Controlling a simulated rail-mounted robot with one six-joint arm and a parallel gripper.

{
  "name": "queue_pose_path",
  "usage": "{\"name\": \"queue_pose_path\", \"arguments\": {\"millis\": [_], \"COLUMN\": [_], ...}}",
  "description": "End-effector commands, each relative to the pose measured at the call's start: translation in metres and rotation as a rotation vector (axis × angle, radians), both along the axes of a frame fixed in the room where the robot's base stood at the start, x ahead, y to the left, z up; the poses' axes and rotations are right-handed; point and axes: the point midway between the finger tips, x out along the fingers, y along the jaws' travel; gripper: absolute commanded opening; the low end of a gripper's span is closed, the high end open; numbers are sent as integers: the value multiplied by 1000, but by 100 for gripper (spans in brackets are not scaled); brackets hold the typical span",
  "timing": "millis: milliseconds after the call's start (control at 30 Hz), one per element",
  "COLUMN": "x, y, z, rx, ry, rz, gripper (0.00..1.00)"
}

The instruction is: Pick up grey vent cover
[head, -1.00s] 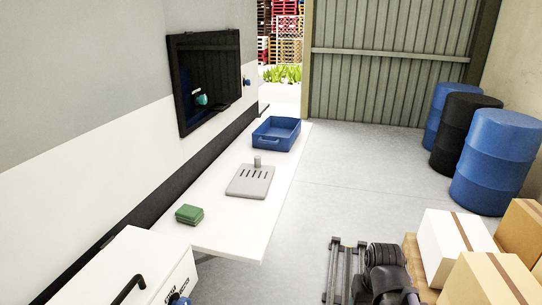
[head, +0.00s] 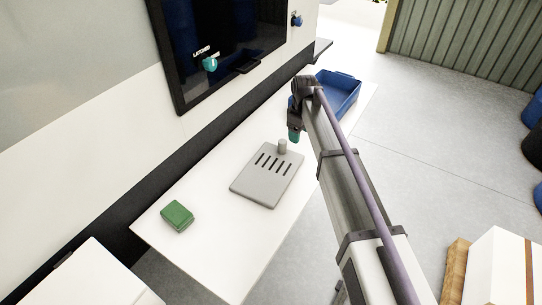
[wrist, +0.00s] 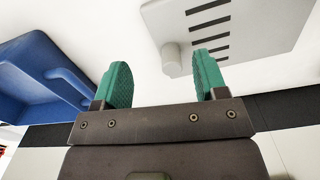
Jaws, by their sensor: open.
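The grey vent cover (head: 266,178) lies flat on the white shelf. It is a pale square plate with several dark slots and a short round knob (head: 282,146) at its far edge. It also shows in the wrist view (wrist: 240,30), with the knob (wrist: 172,58) just beyond and between my fingertips. My gripper (head: 294,136) hangs above the shelf, close to the knob in the head view. In the wrist view my gripper (wrist: 160,80) has its two green-padded fingers apart, with nothing between them.
A blue tray (head: 339,93) stands farther along the shelf, and it shows at left in the wrist view (wrist: 35,70). A green block (head: 177,215) lies at the near end. A dark framed window with a teal latch knob (head: 209,65) is on the wall beside the shelf.

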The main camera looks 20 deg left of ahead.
Motion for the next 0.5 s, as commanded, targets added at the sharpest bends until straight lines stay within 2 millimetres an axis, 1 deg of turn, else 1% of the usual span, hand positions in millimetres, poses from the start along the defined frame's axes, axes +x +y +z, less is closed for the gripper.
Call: {"name": "queue_pose_path", "arguments": {"millis": [33, 100, 133, 267, 367, 500], "x": [11, 12, 11, 9, 9, 9], "y": [35, 59, 64, 65, 64, 63], "z": [12, 13, 13, 6, -10, -41], "rx": [-1, -1, -1, 0, 0, 0], "ry": [0, 0, 1, 0, 0, 0], "rz": [77, 148, 164, 174, 173, 171], "gripper": [66, 66, 66, 66, 66, 66]}}
